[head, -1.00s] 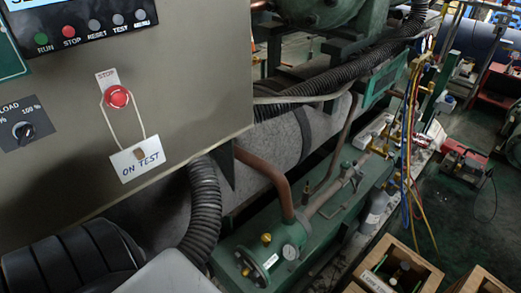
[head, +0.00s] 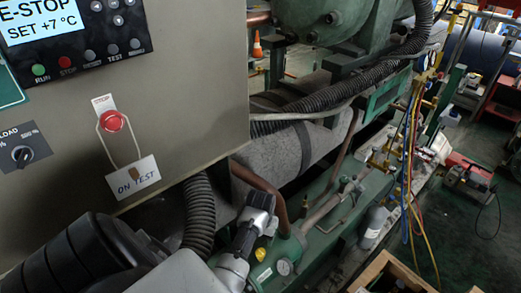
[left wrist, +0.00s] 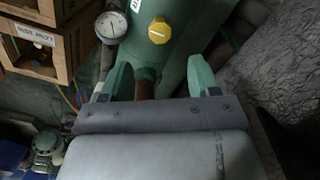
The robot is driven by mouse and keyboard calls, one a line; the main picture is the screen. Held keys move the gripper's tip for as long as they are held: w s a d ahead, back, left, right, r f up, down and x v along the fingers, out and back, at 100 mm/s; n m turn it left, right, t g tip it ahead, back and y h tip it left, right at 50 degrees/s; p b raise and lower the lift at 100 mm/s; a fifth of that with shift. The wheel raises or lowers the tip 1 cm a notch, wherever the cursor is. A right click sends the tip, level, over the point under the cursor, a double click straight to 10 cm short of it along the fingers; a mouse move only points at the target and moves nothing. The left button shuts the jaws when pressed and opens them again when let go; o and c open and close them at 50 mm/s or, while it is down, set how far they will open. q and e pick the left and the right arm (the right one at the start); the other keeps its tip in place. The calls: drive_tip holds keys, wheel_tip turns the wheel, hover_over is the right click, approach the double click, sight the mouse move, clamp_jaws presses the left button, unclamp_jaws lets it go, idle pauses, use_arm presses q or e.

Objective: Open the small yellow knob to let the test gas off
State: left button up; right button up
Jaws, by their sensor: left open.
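A yellow knob (head: 260,254) sits on top of the green vessel (head: 291,246), beside a round white gauge (head: 284,267). In the left wrist view a yellow faceted knob (left wrist: 159,30) stands on the green vessel, beyond my fingertips, with the gauge (left wrist: 111,26) to its left. My left gripper (left wrist: 159,75) has its green fingers spread apart, with a brown pipe showing between them. It is apart from the knob. In the head view my left gripper (head: 262,210) is above and behind the knob; its fingertips are hard to make out. My right gripper is out of view.
The grey control cabinet (head: 190,100) fills the upper left, with a red stop button and an "ON TEST" tag (head: 133,177). A black corrugated hose (head: 199,215) and a copper pipe (head: 262,185) run close by. Wooden crates (left wrist: 50,45) stand near the vessel.

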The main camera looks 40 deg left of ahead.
sight(260, 252)
use_arm(q)
wheel_tip(260, 252, down, 9)
drive_tip(key=shift+f+b, duration=0.1)
drive_tip(key=shift+b, duration=0.65)
drive_tip(key=shift+c, duration=0.2)
drive_tip(key=c, duration=0.9)
